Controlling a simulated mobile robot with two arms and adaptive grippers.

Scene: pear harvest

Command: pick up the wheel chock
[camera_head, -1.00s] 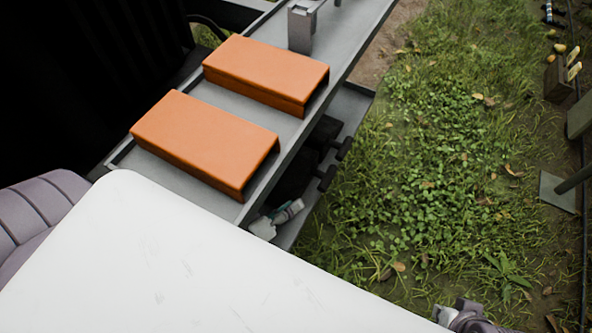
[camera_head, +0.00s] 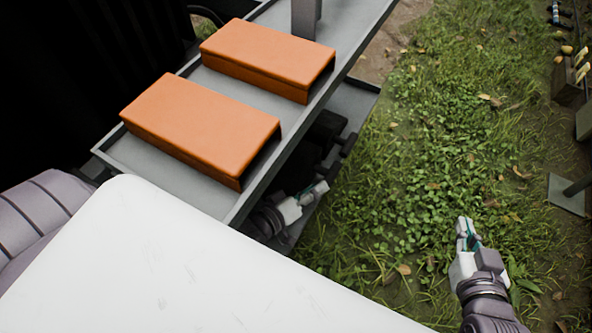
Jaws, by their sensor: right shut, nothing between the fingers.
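No object is clearly recognisable as a wheel chock. Two orange blocks, a nearer one (camera_head: 200,125) and a farther one (camera_head: 268,58), lie side by side on the grey upper tray; I cannot tell whether either is the chock. My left gripper (camera_head: 316,191) is low beside the tray's right edge, over the lower shelf, partly in shadow and below the blocks; its fingers are too small to judge. My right gripper (camera_head: 466,232) is over the grass at the lower right, shut and empty, apart from any object.
The grey tray (camera_head: 150,172) has a raised rim, with a grey upright piece (camera_head: 305,18) at its far end. Dark items (camera_head: 325,130) sit on the lower shelf. Grass (camera_head: 430,150) lies open to the right. A wooden box (camera_head: 567,82) and a flat grey plate (camera_head: 567,195) stand at the right edge.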

